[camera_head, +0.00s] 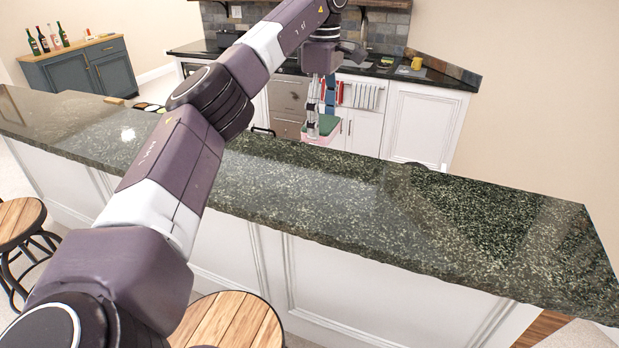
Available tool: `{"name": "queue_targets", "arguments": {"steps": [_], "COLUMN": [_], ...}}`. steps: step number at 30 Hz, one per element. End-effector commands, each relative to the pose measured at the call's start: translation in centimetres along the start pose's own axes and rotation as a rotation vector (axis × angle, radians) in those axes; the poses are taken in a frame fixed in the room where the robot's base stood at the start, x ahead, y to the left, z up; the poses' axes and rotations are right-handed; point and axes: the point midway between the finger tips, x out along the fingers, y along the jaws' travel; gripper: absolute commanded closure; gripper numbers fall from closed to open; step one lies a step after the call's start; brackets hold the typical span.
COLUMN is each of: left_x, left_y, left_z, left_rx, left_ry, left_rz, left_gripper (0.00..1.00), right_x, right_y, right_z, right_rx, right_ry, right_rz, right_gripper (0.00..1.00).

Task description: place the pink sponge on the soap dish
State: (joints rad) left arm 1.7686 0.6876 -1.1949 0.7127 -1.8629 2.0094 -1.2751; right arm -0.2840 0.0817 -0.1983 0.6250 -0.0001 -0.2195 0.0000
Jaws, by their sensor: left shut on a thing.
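The pink sponge (321,138) has a green top layer and hangs over the far edge of the dark stone counter (400,235). My left gripper (319,114) points down and is shut on the sponge. My left arm reaches across the picture from the lower left. I cannot pick out the soap dish with certainty. My right gripper is not in view.
A yellow mug (417,63) stands on the back counter (450,77). Wooden stools (232,325) stand in front. Bottles stand on a blue cabinet (85,72).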

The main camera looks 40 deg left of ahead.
Motion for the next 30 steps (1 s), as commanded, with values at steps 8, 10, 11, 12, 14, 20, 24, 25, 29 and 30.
{"name": "queue_targets", "arguments": {"steps": [8,10,11,12,14,20,24,25,29,30], "left_x": [5.1,6.8,7.6,8.6,10.2,14.5,15.9,16.1,17.1,17.6], "left_y": [-0.1,-0.1,-0.2,-0.2,-0.2,-0.2,-0.1,-0.1,-0.2,-0.1], "left_z": [-0.2,-0.2,-0.2,-0.2,-0.1,-0.1,-0.1,-0.1,-0.1,-0.1], "left_rx": [0.0,-0.001,-0.001,0.0,0.0,-0.001,-0.001,-0.001,-0.001,-0.001], "left_ry": [0.002,0.003,0.003,0.003,0.003,0.001,0.001,0.001,0.002,0.002], "left_rz": [-0.007,-0.007,-0.008,-0.007,-0.007,-0.005,-0.002,-0.002,-0.004,-0.004], "left_gripper": [0.4,0.4,0.4,0.4,0.4,0.4,0.4,0.4,0.4,0.4], "right_x": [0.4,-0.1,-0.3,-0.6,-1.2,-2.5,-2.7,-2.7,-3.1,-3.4], "right_y": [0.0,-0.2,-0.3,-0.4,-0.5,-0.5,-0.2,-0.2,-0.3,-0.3], "right_z": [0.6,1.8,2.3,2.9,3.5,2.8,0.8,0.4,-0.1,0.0], "right_rx": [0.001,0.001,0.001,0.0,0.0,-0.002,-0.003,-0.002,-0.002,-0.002], "right_ry": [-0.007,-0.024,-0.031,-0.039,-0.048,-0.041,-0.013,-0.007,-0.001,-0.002], "right_rz": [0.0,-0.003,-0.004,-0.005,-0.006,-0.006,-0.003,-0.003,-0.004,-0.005], "right_gripper": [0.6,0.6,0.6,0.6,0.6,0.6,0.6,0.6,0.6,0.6]}}
